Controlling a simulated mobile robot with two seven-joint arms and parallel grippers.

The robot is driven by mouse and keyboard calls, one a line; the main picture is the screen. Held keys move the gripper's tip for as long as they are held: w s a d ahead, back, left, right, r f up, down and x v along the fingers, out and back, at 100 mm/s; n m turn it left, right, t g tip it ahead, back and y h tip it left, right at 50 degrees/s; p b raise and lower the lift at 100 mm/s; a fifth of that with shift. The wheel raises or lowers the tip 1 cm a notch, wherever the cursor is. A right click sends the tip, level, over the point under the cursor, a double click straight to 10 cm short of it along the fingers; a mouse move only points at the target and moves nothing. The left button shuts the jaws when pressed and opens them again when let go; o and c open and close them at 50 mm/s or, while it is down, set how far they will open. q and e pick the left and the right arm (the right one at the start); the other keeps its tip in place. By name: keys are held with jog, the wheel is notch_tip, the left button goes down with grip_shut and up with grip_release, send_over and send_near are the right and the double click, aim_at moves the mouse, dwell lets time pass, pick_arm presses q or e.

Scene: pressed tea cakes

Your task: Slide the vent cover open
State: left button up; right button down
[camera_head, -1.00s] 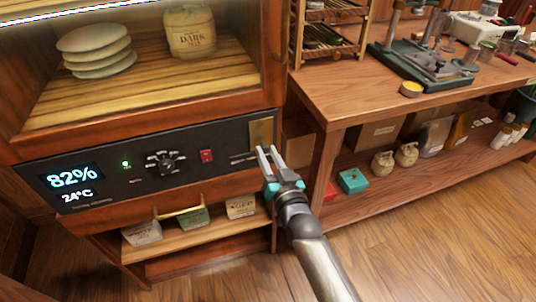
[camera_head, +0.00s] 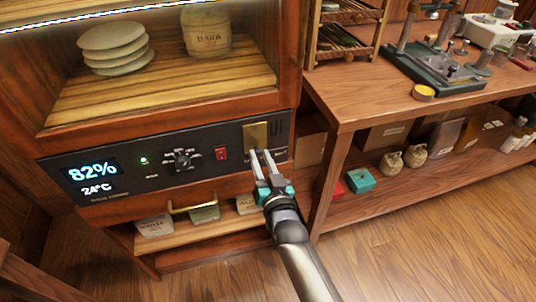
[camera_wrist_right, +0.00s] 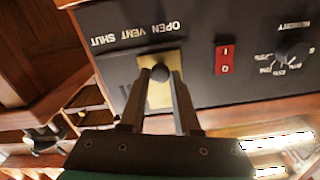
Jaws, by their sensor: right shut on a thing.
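The vent cover is a brass plate (camera_head: 256,135) at the right part of the black control panel (camera_head: 120,165), with dark vent slots (camera_head: 277,128) bare to its right. My right gripper (camera_head: 261,155) reaches up to the plate from below. In the right wrist view, which is upside down, the brass plate (camera_wrist_right: 172,61) carries a dark round knob (camera_wrist_right: 159,73). The gripper's fingertips (camera_wrist_right: 160,78) are shut on this knob. The label beside it (camera_wrist_right: 145,33) reads open, vent, shut. My left gripper is out of view.
A red switch (camera_head: 221,154) and a dial (camera_head: 183,161) sit left of the cover. A drawer with a brass handle (camera_head: 190,206) lies below. The workbench (camera_head: 350,95) stands close on the right. Open floor (camera_head: 420,250) is at lower right.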

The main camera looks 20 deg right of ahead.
jog(key=shift+a, duration=0.1)
jog(key=c, duration=0.6)
grip_release()
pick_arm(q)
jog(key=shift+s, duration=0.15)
pick_arm(e)
jog(key=shift+s, duration=0.1)
